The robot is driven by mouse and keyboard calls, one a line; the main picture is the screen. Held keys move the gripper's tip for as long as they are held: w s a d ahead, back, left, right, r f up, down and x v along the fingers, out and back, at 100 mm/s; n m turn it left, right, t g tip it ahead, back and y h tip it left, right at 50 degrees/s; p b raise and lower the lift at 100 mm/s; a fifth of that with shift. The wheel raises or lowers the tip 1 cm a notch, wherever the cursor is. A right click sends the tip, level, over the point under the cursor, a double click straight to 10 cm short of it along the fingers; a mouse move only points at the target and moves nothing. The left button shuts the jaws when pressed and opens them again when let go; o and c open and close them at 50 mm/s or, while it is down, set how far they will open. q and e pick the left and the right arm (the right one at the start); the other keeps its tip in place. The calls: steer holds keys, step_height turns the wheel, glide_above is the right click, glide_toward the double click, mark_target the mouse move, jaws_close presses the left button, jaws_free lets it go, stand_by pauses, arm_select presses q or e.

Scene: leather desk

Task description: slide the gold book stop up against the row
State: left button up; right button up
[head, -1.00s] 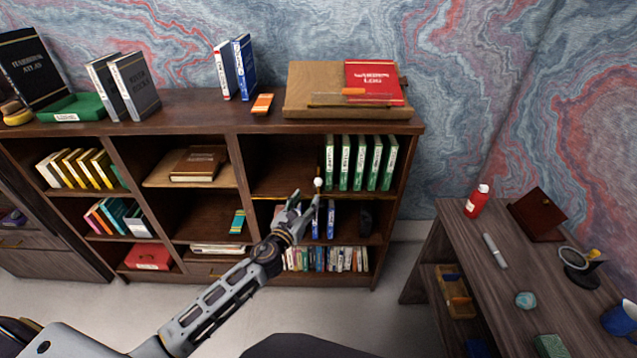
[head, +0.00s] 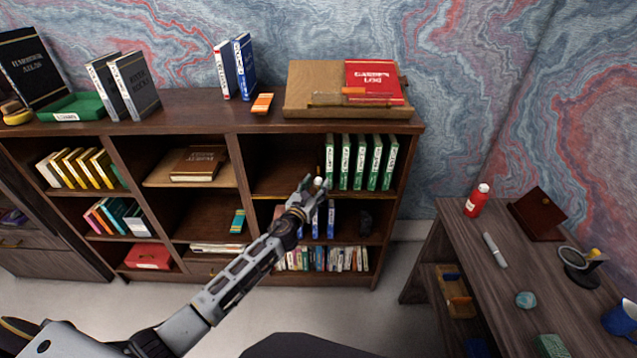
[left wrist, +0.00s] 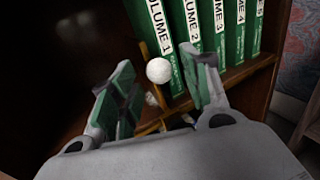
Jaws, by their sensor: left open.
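The gold book stop (head: 318,170) stands on the upper right shelf, just left of the row of green volumes (head: 361,163). In the left wrist view, its gold upright (left wrist: 145,52) is close to Volume 1 (left wrist: 165,45); I cannot tell if they touch. A white ball knob (left wrist: 158,70) shows in front of it. My left gripper (head: 315,186) is open at the shelf front, its fingers either side of the knob in the picture. Its fingers hide part of the stop's lower portion. My right gripper is not in view.
The shelf left of the stop is empty (head: 278,170). Blue books (head: 330,220) stand on the shelf below. A side desk (head: 460,235) is at the right.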

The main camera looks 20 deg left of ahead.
arm_select(q)
steer(key=shift+w+d, duration=0.15)
steer(key=shift+w, duration=1.2)
jaws_close()
